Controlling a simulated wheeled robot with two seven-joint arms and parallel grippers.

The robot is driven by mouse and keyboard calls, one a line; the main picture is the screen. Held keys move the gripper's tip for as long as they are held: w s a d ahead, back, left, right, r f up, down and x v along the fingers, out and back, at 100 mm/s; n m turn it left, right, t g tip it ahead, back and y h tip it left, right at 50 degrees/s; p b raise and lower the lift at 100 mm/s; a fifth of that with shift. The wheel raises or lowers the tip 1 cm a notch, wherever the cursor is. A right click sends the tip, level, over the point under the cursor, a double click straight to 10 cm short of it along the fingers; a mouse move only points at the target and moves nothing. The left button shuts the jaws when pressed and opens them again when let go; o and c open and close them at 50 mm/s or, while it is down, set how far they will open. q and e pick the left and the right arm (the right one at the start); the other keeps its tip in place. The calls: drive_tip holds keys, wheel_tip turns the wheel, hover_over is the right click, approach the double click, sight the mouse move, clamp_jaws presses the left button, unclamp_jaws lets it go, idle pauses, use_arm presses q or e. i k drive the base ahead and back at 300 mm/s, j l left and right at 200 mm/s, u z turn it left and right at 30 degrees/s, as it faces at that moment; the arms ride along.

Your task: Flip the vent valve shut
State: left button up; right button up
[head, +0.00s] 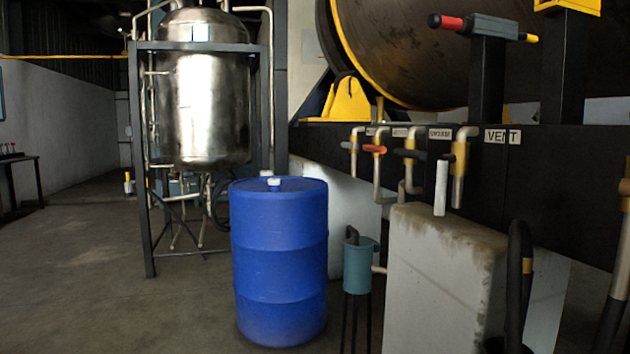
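A white label reading VENT (502,136) is on the dark beam right of centre. Just left of it, a bent pipe comes down with a brass-coloured valve body (459,160); this is the valve nearest the label. A pale, upright bar (441,188) stands beside this valve, above the concrete block, and looks like its handle; I cannot tell whether they join. Neither of my grippers shows in the head view.
More valves line the beam to the left, one with a red handle (375,149) and one with a black handle (410,154). A concrete block (440,270) stands below them. A blue drum (279,260) and a teal pot (357,265) stand to its left.

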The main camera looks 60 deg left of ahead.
sight(443, 161)
drive_tip(key=u, duration=1.5)
drive_tip(key=i+j+z, duration=0.1)
drive_tip(key=j, duration=0.35)
drive_tip(key=i+j+z, duration=0.1)
drive_tip(key=i+j, duration=0.2)
drive_tip(key=i+j+z, duration=0.1)
drive_tip(key=j, duration=0.45)
drive_tip(key=i+j+z, duration=0.1)
drive_tip(key=j, duration=0.4)
drive_tip(key=i+j, duration=0.25)
drive_tip(key=j, duration=0.2)
drive_tip(key=i+j+z, duration=0.15)
drive_tip(key=j, duration=0.35)
drive_tip(key=i+j+z, duration=0.1)
drive_tip(key=j, duration=0.4)
drive_tip(key=i+j+z, duration=0.1)
drive_tip(key=j, duration=0.4)
